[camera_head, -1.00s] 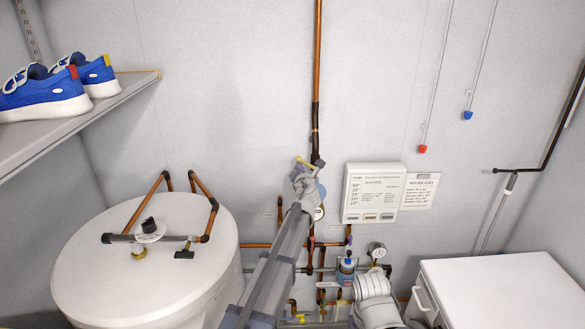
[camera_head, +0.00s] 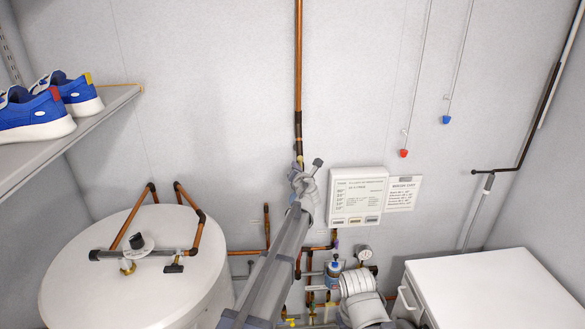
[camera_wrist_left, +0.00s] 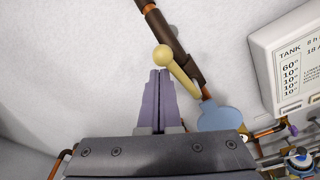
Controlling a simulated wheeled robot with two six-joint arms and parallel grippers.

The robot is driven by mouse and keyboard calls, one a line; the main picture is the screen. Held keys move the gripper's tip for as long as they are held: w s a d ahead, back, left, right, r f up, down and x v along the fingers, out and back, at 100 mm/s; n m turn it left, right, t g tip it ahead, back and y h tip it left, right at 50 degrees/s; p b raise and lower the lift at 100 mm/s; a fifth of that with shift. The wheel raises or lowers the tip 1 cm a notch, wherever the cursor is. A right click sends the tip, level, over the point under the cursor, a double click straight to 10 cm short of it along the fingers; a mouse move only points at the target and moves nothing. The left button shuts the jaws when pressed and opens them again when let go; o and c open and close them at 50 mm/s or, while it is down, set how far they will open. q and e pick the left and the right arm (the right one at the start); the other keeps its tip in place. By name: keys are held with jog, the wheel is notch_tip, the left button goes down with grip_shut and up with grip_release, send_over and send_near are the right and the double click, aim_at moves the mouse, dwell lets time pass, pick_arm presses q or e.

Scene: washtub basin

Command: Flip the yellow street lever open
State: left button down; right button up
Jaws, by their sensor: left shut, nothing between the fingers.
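The yellow lever (camera_wrist_left: 181,75) has a round knob and shows in the left wrist view just ahead of my fingers. It lies nearly in line with the dark pipe behind it, above a blue round part (camera_wrist_left: 221,117). In the head view only a small yellow piece (camera_head: 299,161) of it shows, above my gripper. My left gripper (camera_wrist_left: 161,72) is shut and empty; its tips are just left of the lever, close to the knob. I cannot tell whether they touch. In the head view the left gripper (camera_head: 301,178) partly hides the valve.
A white tank (camera_head: 120,290) with copper pipes stands at left, below a shelf (camera_head: 70,140) with blue shoes. A wall panel (camera_head: 357,196) is right of my gripper. Pipes with a gauge (camera_head: 364,252) are below it. A white cabinet (camera_head: 490,280) stands at right.

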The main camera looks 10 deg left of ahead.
pick_arm(q)
jog(key=shift+w+d+r, duration=0.1)
jog(key=shift+w+d, duration=0.05)
jog(key=shift+d, duration=0.25)
pick_arm(e)
jog(key=shift+r, duration=0.15)
dwell(0.4)
pick_arm(q)
jog(key=shift+a, duration=0.15)
pick_arm(e)
jog(key=shift+a, duration=0.1)
